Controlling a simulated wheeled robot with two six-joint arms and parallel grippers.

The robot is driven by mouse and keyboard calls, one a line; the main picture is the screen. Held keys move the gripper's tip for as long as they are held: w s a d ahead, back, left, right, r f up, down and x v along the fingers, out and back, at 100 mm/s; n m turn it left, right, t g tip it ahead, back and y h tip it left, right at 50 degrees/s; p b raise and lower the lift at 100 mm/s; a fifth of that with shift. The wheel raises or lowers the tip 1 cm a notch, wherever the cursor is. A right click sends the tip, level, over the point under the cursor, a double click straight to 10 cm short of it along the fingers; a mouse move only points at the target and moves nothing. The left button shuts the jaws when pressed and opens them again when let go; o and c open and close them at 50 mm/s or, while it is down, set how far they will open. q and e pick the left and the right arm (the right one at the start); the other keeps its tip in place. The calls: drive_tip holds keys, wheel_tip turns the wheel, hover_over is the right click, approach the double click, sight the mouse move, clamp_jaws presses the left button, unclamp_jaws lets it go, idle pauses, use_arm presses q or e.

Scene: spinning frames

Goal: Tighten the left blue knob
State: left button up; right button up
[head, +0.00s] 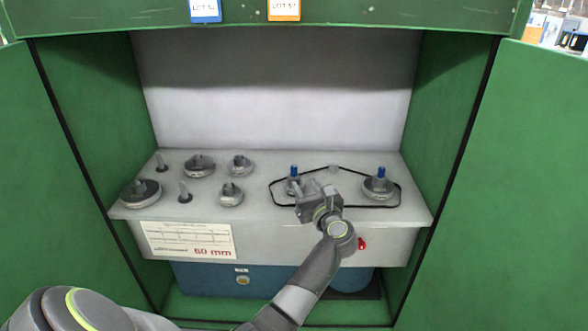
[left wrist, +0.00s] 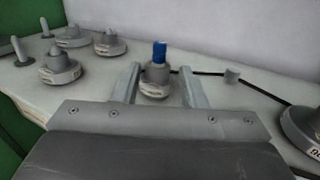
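The left blue knob (head: 294,171) tops a small grey spindle on the right half of the grey machine top. In the left wrist view the knob (left wrist: 160,54) stands upright, ahead of my left gripper (left wrist: 158,80). The gripper's two fingers are apart, one to each side of the spindle below the knob, and a gap shows on both sides. In the head view my left gripper (head: 307,187) is just in front of the knob and hides part of its base. A second blue knob (head: 381,172) stands on a disc to the right. My right gripper is not in view.
A black belt (head: 350,204) loops around both blue-knobbed spindles and a small grey peg (head: 333,168). Several grey discs and pegs, such as the large disc (head: 141,192), stand on the left half. Green cabinet walls (head: 448,130) close in both sides.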

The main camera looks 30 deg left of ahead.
sight(295, 171)
use_arm(q)
drive_tip(key=x, duration=0.8)
drive_tip(key=shift+w+a, duration=0.4)
drive_tip(key=shift+a, duration=0.2)
drive_tip(key=c, duration=0.7)
clamp_jaws()
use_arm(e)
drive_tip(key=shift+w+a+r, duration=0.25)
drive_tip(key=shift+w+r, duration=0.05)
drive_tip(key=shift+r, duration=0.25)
